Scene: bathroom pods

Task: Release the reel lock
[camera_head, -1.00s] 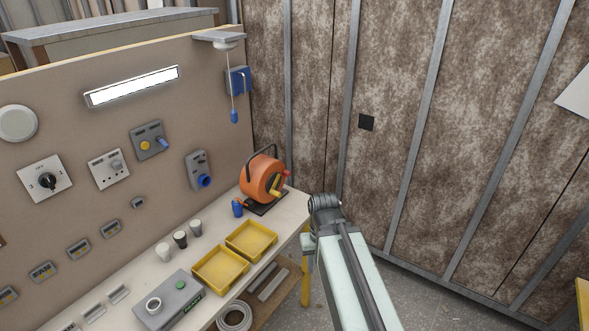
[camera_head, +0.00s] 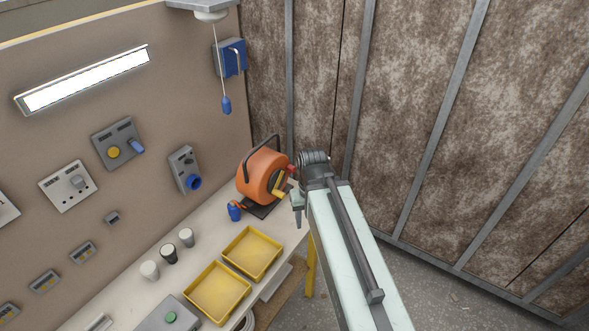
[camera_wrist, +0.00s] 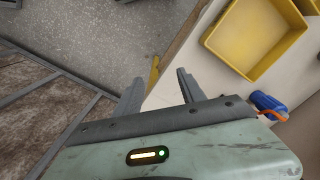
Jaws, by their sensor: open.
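The orange cable reel (camera_head: 262,178) stands on a dark base on the workbench, with a black carry handle over it. A yellow crank handle (camera_head: 279,188) and a small red part (camera_head: 290,170) show on its right face; I cannot tell for sure which part is the lock. My gripper (camera_head: 297,212) is just right of the reel at the bench's edge, apart from it as far as I can tell. In the wrist view, my gripper (camera_wrist: 160,92) has its two fingers spread and empty, above the bench edge. The reel's body is out of the wrist view.
A blue plug (camera_head: 234,211) lies by the reel and also shows in the wrist view (camera_wrist: 268,103). Yellow trays (camera_head: 272,270) and several cups (camera_head: 168,255) stand nearer on the workbench (camera_head: 130,285). A blue pull-cord end (camera_head: 226,105) hangs above. Open floor lies right.

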